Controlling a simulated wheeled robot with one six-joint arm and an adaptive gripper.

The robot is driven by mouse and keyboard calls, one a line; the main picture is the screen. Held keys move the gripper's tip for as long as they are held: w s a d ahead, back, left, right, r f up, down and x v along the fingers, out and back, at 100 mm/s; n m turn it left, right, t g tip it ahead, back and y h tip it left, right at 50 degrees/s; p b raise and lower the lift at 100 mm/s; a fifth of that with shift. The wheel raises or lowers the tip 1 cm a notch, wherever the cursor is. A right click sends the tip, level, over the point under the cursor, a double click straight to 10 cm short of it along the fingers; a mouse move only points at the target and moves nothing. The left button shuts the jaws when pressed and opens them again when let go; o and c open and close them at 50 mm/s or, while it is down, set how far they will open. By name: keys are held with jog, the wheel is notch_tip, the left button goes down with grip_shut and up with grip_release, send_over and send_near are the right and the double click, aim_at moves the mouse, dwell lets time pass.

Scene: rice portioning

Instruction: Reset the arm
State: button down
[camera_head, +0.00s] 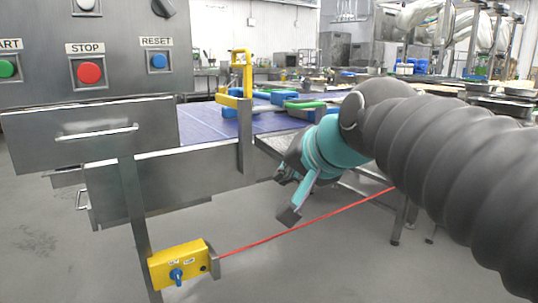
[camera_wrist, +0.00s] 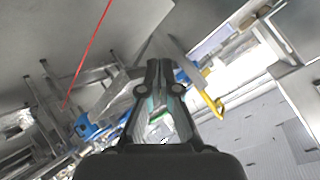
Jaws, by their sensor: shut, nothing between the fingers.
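My arm, in a grey ribbed sleeve, comes in from the right in the head view. My gripper (camera_head: 287,200), teal and grey, points down and to the left in front of the conveyor. It is apart from the table and holds nothing that shows. In the wrist view my gripper (camera_wrist: 161,66) has its fingers together, with no object between them.
A control panel (camera_head: 123,71) with a red STOP button (camera_head: 90,73) and a blue RESET button (camera_head: 158,62) stands at left. A red cord (camera_head: 300,223) runs from a yellow switch box (camera_head: 181,265) below my gripper. The blue conveyor (camera_head: 205,122) lies behind.

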jog(key=s+d+f+n+g+h, duration=0.1)
jog(key=s+d+f, duration=0.3)
jog(key=f, duration=0.3)
jog(key=s+d+f+n+g+h, duration=0.1)
jog(key=s+d+f, duration=0.3)
jog(key=f, duration=0.4)
jog(key=s+d+f+n+g+h+p, duration=0.1)
jog(key=s+d+f+g+h, duration=0.1)
jog(key=s+d+f, duration=0.3)
notch_tip(320, 180, down, 3)
jog(key=shift+s+f+n+h, duration=0.2)
jog(key=shift+s+n+h, duration=0.2)
jog(key=shift+s, duration=0.45)
jog(key=shift+a, duration=0.1)
